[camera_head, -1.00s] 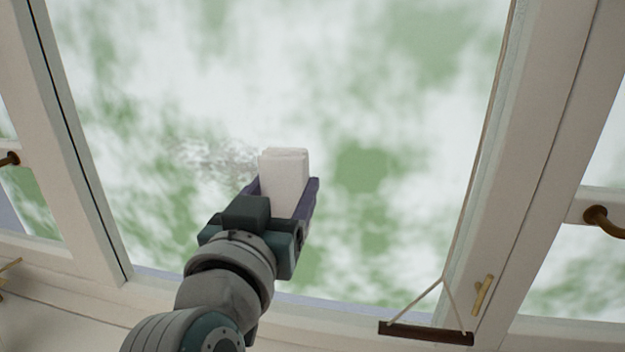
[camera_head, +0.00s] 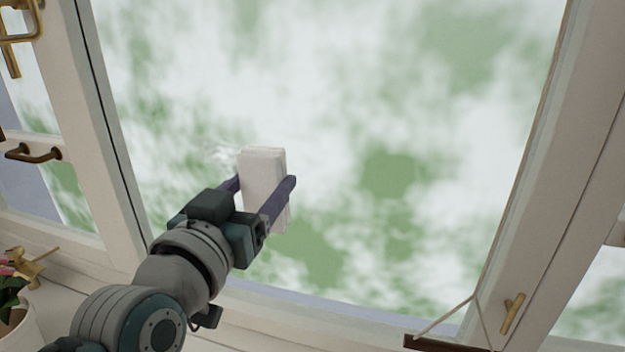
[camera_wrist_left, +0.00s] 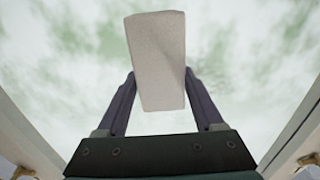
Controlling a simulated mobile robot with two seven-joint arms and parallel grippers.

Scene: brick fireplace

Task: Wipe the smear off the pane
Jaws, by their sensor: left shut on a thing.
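The window pane (camera_head: 430,110) fills the middle of the head view, with blurred white and green behind it. A small whitish streaky smear (camera_head: 222,153) shows on it, just left of the block's upper end. My left gripper (camera_head: 263,182) is shut on a pale block-shaped wiper (camera_head: 262,170), its dark purple fingers on either side. The block is at or very near the glass; contact cannot be told. In the left wrist view the block (camera_wrist_left: 157,55) stands between the fingers, with a faint greyish patch to its right. Part of the smear may be hidden behind the block. My right gripper is out of view.
White window frame posts stand at left (camera_head: 95,130) and right (camera_head: 560,170). Brass and brown handles (camera_head: 34,153) sit at the left. A dark hanging plaque (camera_head: 440,343) is at the lower right. A potted plant (camera_head: 15,320) stands on the sill at lower left.

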